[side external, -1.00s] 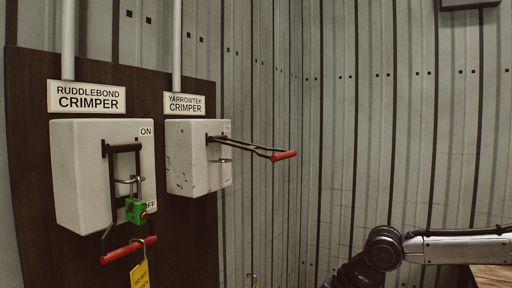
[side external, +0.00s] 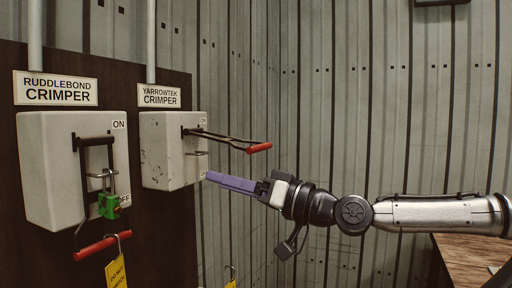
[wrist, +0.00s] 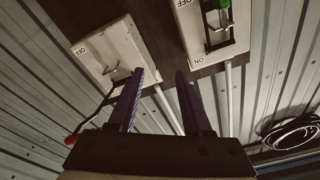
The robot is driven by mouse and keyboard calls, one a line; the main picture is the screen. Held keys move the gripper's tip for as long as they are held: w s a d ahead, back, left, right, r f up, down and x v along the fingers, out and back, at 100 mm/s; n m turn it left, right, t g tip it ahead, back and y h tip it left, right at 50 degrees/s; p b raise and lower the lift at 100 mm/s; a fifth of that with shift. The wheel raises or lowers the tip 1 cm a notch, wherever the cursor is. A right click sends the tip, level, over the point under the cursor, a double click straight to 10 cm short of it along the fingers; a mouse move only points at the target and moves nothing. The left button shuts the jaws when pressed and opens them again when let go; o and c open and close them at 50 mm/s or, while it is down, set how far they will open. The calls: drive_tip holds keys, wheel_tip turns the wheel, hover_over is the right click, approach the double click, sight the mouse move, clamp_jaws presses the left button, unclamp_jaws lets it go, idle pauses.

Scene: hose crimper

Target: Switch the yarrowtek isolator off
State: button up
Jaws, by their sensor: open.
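The yarrowtek isolator is a scuffed pale grey box (side external: 160,155) on a dark board, under the YARROWTEK CRIMPER label (side external: 159,96). Its lever sticks out from the box, sloping slightly down to a red handle (side external: 259,148). In the wrist view the box (wrist: 96,55) is at upper left and the red handle (wrist: 71,141) at the left edge, left of the fingers. My gripper (side external: 208,175), with purple fingers, is below the lever, its tips close to the box's lower front; contact is unclear. In the wrist view my gripper (wrist: 160,74) is open with nothing between the fingers.
The ruddlebond isolator (side external: 65,170) stands to the left, its lever hanging down, with a green padlock (side external: 109,205) and yellow tag (side external: 117,272). A wooden table (side external: 468,262) is at lower right. Coiled cable (wrist: 290,132) shows in the wrist view. Space right of the lever is free.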

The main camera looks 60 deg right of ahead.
drive_tip(key=s+d+r+m+g+h, duration=0.35)
drive_tip(key=d+r+m+h, duration=0.2)
drive_tip(key=m+h, duration=0.4)
drive_tip(key=s+d+r+m+g+h, duration=0.2)
drive_tip(key=s+d+r+m+h, duration=0.35)
drive_tip(key=m, duration=0.65)
drive_tip(key=w+a+f+g+y, duration=0.1)
drive_tip(key=a+f+g+y, duration=0.1)
drive_tip(key=a+f+y, duration=0.3)
drive_tip(key=w+d+f+h, duration=0.1)
drive_tip(key=w+d+h, duration=0.1)
drive_tip(key=w+d, duration=0.7)
drive_tip(key=shift+w+d+f, duration=0.15)
drive_tip(key=shift+w+d, duration=0.25)
drive_tip(key=shift+d, duration=0.3)
drive_tip(key=shift+n+t, duration=0.25)
